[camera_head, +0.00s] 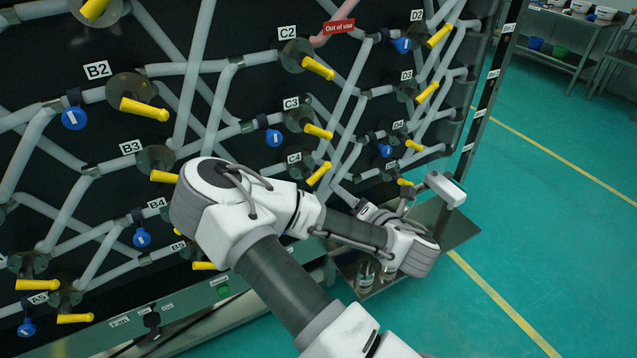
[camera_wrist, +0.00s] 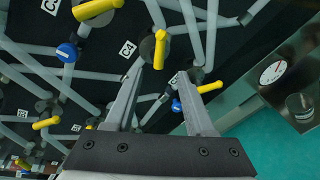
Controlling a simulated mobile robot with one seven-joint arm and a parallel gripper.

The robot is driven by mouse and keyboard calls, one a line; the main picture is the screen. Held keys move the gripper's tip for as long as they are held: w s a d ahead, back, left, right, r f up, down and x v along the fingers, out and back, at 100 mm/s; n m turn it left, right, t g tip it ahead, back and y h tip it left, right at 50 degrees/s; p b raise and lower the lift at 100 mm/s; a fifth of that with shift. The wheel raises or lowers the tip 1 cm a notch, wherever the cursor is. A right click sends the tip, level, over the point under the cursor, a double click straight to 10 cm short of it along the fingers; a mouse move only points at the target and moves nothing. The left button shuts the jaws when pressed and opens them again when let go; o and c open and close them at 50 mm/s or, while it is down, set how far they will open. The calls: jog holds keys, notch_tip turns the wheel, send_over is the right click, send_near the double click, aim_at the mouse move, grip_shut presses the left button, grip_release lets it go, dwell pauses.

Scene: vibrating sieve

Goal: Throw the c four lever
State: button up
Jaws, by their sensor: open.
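The C4 lever (camera_head: 319,173) is a yellow handle on a round grey valve beside the C4 label (camera_head: 294,158). In the head view it slants down and left. In the wrist view the C4 lever (camera_wrist: 162,48) hangs from its valve, its free end appearing near the gap between my fingertips. My gripper (camera_wrist: 160,72) is open and empty, with a finger to either side of that lever's end in the picture. I cannot tell the depth left between them. In the head view my wrist is right of C4 and the fingers are not clear.
The C3 lever (camera_head: 318,131) is just above, and the D4 lever (camera_head: 413,145) is to the right. Grey pipes cross the black panel. A metal shelf (camera_head: 452,228) with jars (camera_head: 365,275) juts out below my wrist. A dial (camera_wrist: 272,72) shows right of my gripper.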

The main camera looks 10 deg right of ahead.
aim_at(320, 176)
jog(key=shift+w+a+f+b, duration=0.2)
jog(key=shift+w+f+b, duration=0.3)
jog(key=shift+b, duration=1.75)
jog(key=x, duration=1.1)
jog(key=shift+w+r+b, duration=0.3)
jog(key=shift+w+b, duration=0.05)
jog(key=shift+w, duration=0.05)
grip_shut()
